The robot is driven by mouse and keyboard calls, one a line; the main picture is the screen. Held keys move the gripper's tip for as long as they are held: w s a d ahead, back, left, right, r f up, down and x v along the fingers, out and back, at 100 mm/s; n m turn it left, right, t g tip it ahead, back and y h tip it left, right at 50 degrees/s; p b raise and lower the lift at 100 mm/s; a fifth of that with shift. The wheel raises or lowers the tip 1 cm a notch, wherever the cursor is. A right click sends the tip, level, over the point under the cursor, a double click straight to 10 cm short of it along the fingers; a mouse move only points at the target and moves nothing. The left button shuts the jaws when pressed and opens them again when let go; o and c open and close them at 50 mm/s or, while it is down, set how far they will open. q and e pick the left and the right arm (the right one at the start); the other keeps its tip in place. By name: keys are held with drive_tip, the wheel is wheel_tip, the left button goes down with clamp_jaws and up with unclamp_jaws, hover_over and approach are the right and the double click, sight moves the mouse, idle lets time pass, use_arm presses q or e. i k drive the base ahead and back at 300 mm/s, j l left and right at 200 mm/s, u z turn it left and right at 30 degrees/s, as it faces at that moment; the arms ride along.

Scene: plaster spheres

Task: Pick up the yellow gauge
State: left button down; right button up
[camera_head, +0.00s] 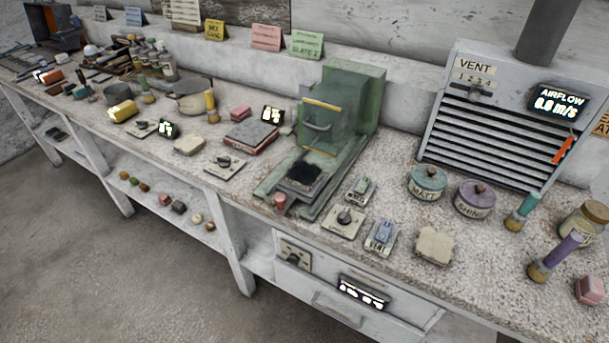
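A yellow rounded object (122,110) with a small bright face lies on the left part of the workbench, near its front edge; it looks like the yellow gauge, but it is too small to be sure. It sits in front of a grey pot (118,94). Neither of my grippers shows in this view.
The long speckled bench (400,196) carries a green press (342,105), a grey vent unit (500,120), two lidded pots and several switch plates. An orange-red object (49,76) lies far left. A lower shelf (150,187) holds small balls and blocks. The floor in front is clear.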

sight(122, 112)
drive_tip(key=i+j, duration=0.2)
drive_tip(key=j, duration=0.15)
drive_tip(key=i+j+z, duration=0.1)
drive_tip(key=i+j, duration=0.15)
drive_tip(key=j, duration=0.15)
drive_tip(key=i+j, duration=0.2)
drive_tip(key=j, duration=0.15)
drive_tip(key=i+j, duration=0.2)
drive_tip(key=j, duration=0.2)
drive_tip(key=i+j+z, duration=0.1)
drive_tip(key=j, duration=0.3)
drive_tip(key=i, duration=0.1)
